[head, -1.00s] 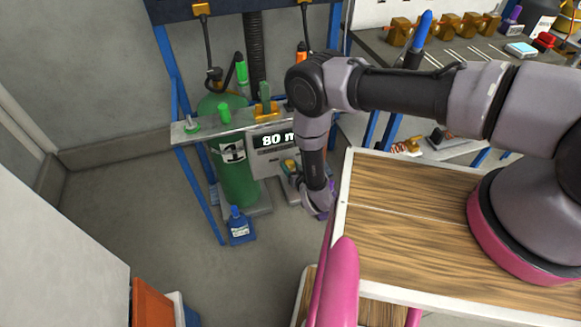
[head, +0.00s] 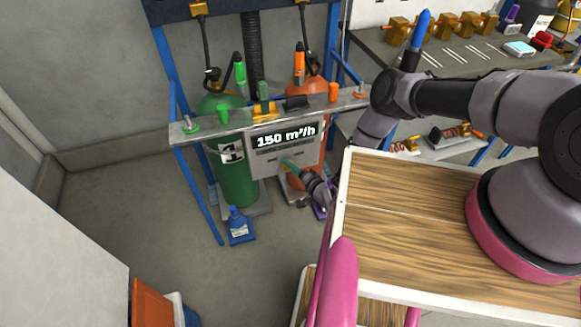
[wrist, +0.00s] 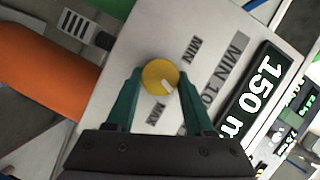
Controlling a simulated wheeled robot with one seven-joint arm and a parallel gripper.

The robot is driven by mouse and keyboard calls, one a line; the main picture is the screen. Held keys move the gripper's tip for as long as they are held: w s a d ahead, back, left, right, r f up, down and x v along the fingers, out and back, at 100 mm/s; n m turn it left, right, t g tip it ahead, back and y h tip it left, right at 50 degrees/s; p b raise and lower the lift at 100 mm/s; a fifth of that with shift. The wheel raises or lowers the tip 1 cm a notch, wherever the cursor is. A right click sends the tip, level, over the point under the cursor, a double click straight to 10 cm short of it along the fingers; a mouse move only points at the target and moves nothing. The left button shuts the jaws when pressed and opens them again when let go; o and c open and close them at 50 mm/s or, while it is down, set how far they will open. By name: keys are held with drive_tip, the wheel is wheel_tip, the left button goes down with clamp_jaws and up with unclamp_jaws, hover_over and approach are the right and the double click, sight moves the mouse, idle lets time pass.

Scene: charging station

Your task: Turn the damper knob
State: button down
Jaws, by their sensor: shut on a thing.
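The damper knob (wrist: 160,77) is a round yellow knob with a white pointer mark on a light grey panel (wrist: 130,50). My gripper (wrist: 159,85) has its two green fingers on either side of the knob, shut on it. In the head view my gripper (head: 291,164) is at the lower front of the panel, and the knob is hidden there. The display (head: 286,135) above reads 150 m³/h; it shows partly in the wrist view (wrist: 256,105).
A green cylinder (head: 236,180) and an orange cylinder (head: 311,150) stand behind the panel. A metal rail (head: 205,128) runs above it. A blue bottle (head: 239,226) stands on the floor. The wooden cart top (head: 400,215) is at right.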

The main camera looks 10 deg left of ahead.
drive_tip(key=shift+s+f+m+t+y, duration=0.15)
drive_tip(key=shift+m+y, duration=0.3)
drive_tip(key=shift+m, duration=0.55)
drive_tip(key=shift+w+m+t+y, duration=0.15)
drive_tip(key=shift+m+y, duration=0.3)
drive_tip(key=shift+m, duration=0.85)
drive_tip(key=shift+s, duration=0.1)
drive_tip(key=shift+c, duration=1.4)
unclamp_jaws()
drive_tip(key=shift+d, duration=0.1)
